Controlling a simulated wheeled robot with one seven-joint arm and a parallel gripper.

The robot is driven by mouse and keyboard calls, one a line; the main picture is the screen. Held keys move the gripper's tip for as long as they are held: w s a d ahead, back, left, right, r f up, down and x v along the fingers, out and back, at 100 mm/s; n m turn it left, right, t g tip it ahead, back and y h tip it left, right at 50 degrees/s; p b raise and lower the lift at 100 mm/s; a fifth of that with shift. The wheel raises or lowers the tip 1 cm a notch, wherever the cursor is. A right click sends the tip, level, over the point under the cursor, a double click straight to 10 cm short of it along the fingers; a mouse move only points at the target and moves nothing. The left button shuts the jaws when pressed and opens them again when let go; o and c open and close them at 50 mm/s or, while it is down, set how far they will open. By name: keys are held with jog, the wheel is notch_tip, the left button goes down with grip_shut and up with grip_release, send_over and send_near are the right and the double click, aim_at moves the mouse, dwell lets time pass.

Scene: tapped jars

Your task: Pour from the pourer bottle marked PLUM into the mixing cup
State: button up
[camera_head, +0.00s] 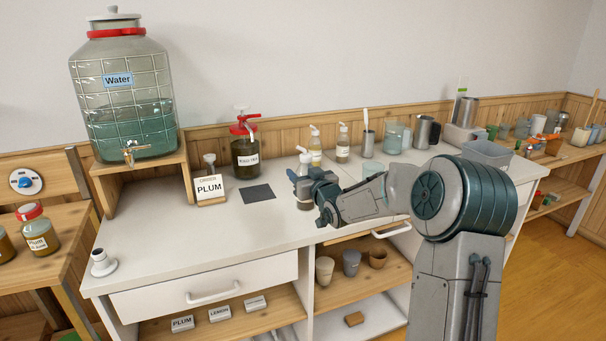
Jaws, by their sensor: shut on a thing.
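My gripper (301,186) is shut on a small pourer bottle (304,205) over the white counter. The bottle's pale spout top shows above the jaws and its dark lower part below them. Its label is hidden, and I cannot tell whether its base touches the counter. A sign reading PLUM (209,187) stands on the counter to the left. A clear cup (372,169) stands partly behind my arm, to the right of the gripper. I cannot tell whether it is the mixing cup.
A dark mat (258,193) lies left of the gripper. A red-topped jar (245,158) and the large Water dispenser (126,115) stand further left. Two small bottles (315,150) (343,148) stand behind the gripper, and a clear jug (397,138) stands right. The counter's front left is mostly clear.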

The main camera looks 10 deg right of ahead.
jog(key=shift+s+r, duration=0.1)
jog(key=shift+s, duration=0.4)
jog(key=shift+s+r, duration=0.15)
jog(key=s+f+m+h, duration=0.1)
jog(key=s+f, duration=0.4)
jog(key=f, duration=0.4)
jog(key=s+f+m+h, duration=0.1)
jog(key=s+f+h, duration=0.1)
jog(key=s+f, duration=0.3)
jog(key=s+f+m+h, duration=0.1)
jog(key=s+f, duration=0.5)
jog(key=f, duration=0.8)
jog(key=shift+h, duration=0.5)
jog(key=shift+d+t, duration=0.15)
jog(key=shift+t, duration=0.15)
